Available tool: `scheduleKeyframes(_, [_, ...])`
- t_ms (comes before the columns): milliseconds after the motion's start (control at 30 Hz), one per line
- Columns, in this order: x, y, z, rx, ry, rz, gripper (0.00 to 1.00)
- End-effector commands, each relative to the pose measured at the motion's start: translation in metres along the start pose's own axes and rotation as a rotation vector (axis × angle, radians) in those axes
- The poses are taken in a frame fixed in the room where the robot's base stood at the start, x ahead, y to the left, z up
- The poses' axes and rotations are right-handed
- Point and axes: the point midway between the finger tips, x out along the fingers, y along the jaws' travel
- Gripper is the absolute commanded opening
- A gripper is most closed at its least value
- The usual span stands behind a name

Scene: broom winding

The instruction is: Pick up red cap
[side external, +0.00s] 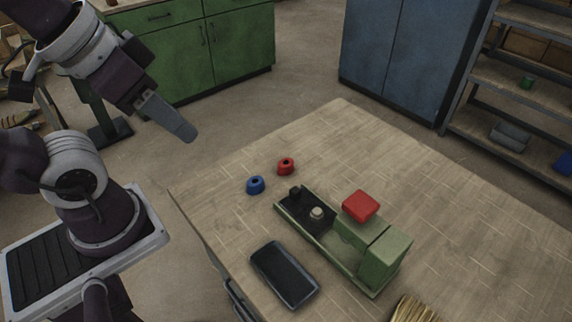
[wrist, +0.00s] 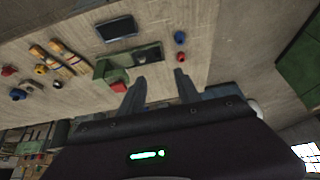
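A small red cap-like ring with a dark hole (side external: 286,166) sits on the wooden table, beside a similar blue ring (side external: 255,185). In the wrist view the red ring (wrist: 181,55) and the blue ring (wrist: 179,37) lie beyond my fingertips. My gripper (side external: 188,134) is high above the floor, left of the table and apart from everything. The wrist view shows its fingers (wrist: 160,76) spread and empty.
A dark rectangular tray (side external: 284,274) lies at the table's near side. Bristles (side external: 412,309) lie at the bottom edge, and several tools and coloured pieces (wrist: 60,55) show in the wrist view. The table's far corner is bare. Cabinets and shelves stand behind.

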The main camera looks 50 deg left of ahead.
Motion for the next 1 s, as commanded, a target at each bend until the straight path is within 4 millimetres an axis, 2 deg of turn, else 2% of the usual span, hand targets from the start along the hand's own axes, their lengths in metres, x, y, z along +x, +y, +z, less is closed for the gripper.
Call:
scheduleKeyframes(33, [0.0,0.0,0.0,0.0,0.0,0.0,0.52])
scheduleKeyframes(100, [0.0,0.0,0.0,0.0,0.0,0.0,0.66])
scheduleKeyframes(133, [0.0,0.0,0.0,0.0,0.0,0.0,0.69])
scheduleKeyframes(433, [0.001,0.0,-0.002,-0.011,-0.01,0.001,0.69])
scheduleKeyframes(567, [0.011,0.001,-0.032,-0.152,-0.142,0.024,0.69])
scheduleKeyframes(667, [0.038,-0.003,-0.073,-0.359,-0.312,0.065,0.69])
scheduleKeyframes(767, [0.08,-0.015,-0.111,-0.581,-0.476,0.119,0.69])
scheduleKeyframes(867, [0.133,-0.037,-0.139,-0.812,-0.632,0.185,0.69])
scheduleKeyframes(900, [0.156,-0.048,-0.146,-0.904,-0.692,0.214,0.69])
scheduleKeyframes(967, [0.194,-0.066,-0.153,-1.045,-0.778,0.264,0.69])
scheduleKeyframes(1000, [0.22,-0.078,-0.155,-1.141,-0.834,0.3,0.69])
